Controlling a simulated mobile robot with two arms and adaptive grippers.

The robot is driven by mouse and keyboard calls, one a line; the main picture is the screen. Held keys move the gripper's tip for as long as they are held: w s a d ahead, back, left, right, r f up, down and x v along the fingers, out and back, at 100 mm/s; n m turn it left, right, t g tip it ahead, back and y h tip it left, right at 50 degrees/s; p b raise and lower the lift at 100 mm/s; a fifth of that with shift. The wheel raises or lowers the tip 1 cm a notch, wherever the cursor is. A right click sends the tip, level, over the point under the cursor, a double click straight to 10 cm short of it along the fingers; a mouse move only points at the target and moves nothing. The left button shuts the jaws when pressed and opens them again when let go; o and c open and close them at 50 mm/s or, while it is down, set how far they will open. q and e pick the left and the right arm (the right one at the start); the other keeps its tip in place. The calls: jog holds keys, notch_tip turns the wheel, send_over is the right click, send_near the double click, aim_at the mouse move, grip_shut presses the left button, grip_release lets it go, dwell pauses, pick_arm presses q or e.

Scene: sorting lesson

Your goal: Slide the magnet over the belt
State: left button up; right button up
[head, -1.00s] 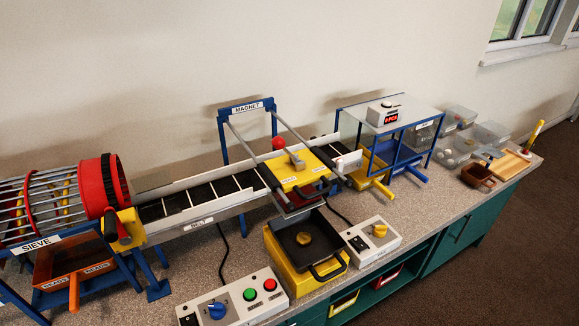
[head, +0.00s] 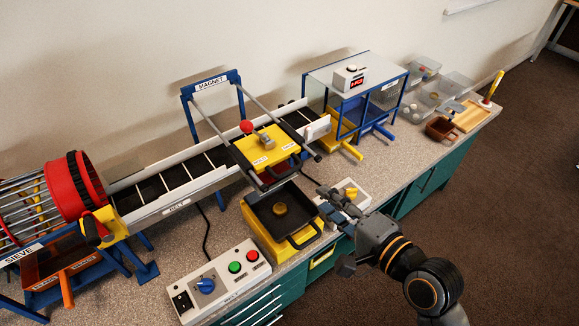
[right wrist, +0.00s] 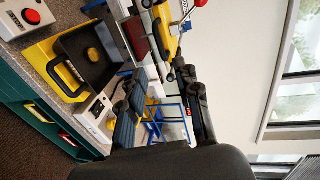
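The magnet carriage is a yellow plate (head: 265,147) with a red knob (head: 247,126). It sits on two grey rails near their front end, at the belt's near side and by the black tray (head: 284,215). A dark red block hangs under it. The belt (head: 176,184) is black with pale cross bars and runs behind it. The carriage also shows in the right wrist view (right wrist: 165,32). My right gripper (head: 330,203) is open and empty, over the small control box right of the tray. Its fingers stand apart in the wrist view (right wrist: 162,108). My left gripper is out of view.
The blue MAGNET frame (head: 211,86) stands behind the belt. A control panel (head: 218,283) with buttons is at the front, and a red drum sieve (head: 77,188) is at left. A glass-topped blue stand (head: 355,75) and clear bins (head: 421,70) are at right.

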aim_at(290, 170)
jog(key=p+x, duration=0.1)
jog(key=x, duration=1.2)
jog(key=shift+w+a+f+p, duration=0.15)
jog(key=shift+w+f+p, duration=0.05)
jog(key=shift+w+p, duration=0.15)
jog(key=shift+s, duration=0.1)
jog(key=shift+c, duration=0.2)
grip_shut()
